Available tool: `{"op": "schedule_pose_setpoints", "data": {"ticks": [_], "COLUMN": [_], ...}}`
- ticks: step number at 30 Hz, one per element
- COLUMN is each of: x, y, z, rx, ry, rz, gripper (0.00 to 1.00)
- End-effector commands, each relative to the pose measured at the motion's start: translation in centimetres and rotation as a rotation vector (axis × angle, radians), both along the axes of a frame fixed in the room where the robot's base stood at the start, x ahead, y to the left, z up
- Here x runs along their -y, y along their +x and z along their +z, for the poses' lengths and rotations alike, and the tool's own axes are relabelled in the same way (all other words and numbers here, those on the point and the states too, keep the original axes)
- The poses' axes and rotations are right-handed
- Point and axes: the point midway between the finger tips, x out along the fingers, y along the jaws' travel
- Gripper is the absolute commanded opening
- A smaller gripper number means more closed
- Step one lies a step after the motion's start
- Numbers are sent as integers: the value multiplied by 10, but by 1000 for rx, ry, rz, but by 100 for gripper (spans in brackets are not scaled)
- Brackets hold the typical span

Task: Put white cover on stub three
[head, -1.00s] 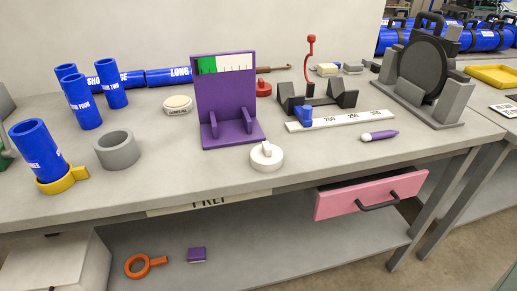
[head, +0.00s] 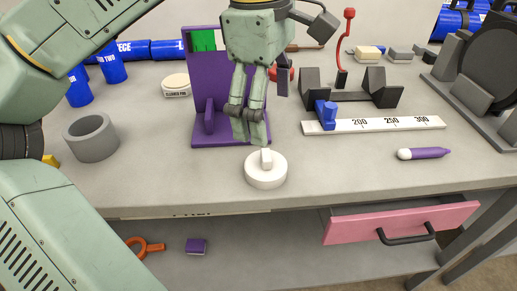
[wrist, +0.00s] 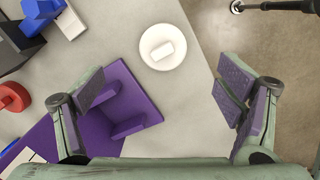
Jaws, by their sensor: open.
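The white cover (head: 266,176) is a round cap with a raised grip tab. It lies near the front edge of the bench; the wrist view shows it from above (wrist: 150,58). My gripper (head: 247,125) is open and empty, pointing down just behind and above the cover in the head view. In the wrist view the fingers (wrist: 163,92) are wide apart and the cover lies beyond them, nearer the top. Stub three is hidden behind my arm; only a bit of its yellow holder (head: 50,160) shows.
A purple stand (head: 211,134) is close behind my gripper. A grey ring (head: 91,149) stands to the left, a purple marker (head: 425,154) and a white ruler (head: 375,125) to the right. A pink drawer (head: 355,229) is open below the front edge.

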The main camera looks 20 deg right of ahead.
Motion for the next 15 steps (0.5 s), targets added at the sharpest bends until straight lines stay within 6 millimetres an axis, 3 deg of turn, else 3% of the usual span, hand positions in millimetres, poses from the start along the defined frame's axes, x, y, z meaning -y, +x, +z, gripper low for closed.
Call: {"op": "schedule_pose_setpoints", "data": {"ticks": [4, 10, 15], "x": [-11, -11, -11], "y": [7, 7, 7], "z": [-12, -44, -57], "rx": [18, 18, 19], "ry": [85, 88, 87], "rz": [7, 6, 8], "gripper": [86, 86, 86]}}
